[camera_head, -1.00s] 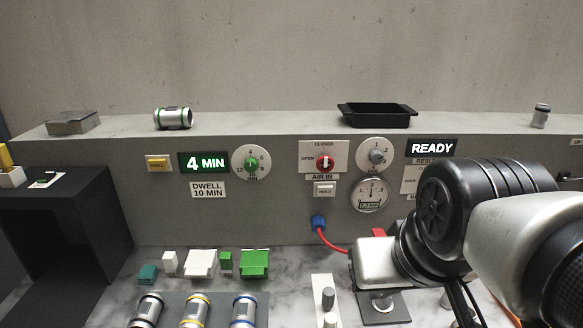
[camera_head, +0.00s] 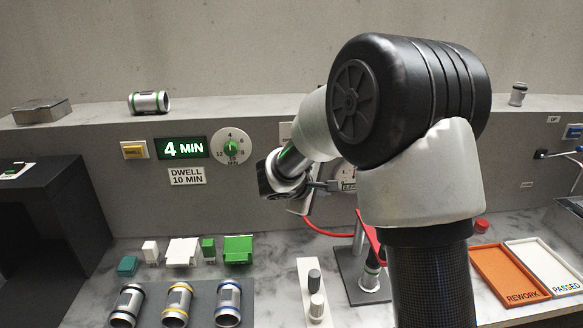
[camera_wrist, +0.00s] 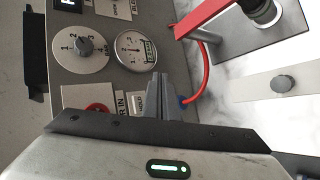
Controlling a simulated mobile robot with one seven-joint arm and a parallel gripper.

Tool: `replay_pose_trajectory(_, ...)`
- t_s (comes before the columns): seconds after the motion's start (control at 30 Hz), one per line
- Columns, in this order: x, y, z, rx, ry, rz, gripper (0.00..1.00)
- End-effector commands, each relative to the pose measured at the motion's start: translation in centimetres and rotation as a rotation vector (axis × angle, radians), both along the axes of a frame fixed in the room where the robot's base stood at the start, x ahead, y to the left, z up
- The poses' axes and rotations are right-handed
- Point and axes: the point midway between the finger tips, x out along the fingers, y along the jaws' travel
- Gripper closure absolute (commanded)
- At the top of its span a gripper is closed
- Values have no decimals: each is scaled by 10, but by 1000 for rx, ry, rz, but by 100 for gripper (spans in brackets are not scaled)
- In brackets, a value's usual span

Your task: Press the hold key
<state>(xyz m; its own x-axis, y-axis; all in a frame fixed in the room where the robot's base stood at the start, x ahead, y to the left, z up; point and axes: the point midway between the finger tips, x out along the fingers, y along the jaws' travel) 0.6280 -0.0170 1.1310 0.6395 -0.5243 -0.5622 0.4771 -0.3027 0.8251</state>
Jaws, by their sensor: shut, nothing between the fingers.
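The hold key (camera_wrist: 139,103) is a small pale key lettered HOLD on the grey panel. In the wrist view it shows just left of my gripper (camera_wrist: 160,78), partly covered by the fingers. The fingers are closed together and empty, pointing toward the panel. I cannot tell whether they touch the key. In the head view my arm hides the key and most of the panel around it.
Beside the key are the AIR IN valve with a red knob (camera_wrist: 97,107), a numbered dial (camera_wrist: 82,45) and a gauge (camera_wrist: 136,49). A red hose (camera_head: 330,232) and a stand with a red arm (camera_wrist: 208,17) are close by. Cylinders lie on the bench at left.

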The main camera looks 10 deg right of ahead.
Motion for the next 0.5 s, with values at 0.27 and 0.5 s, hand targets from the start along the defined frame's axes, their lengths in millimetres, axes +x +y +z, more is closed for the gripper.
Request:
replay_pose_trajectory(0.27,33,27,-38,-52,2,115,100)
replay_pose_trajectory(0.5,34,27,-37,-53,2,117,100)
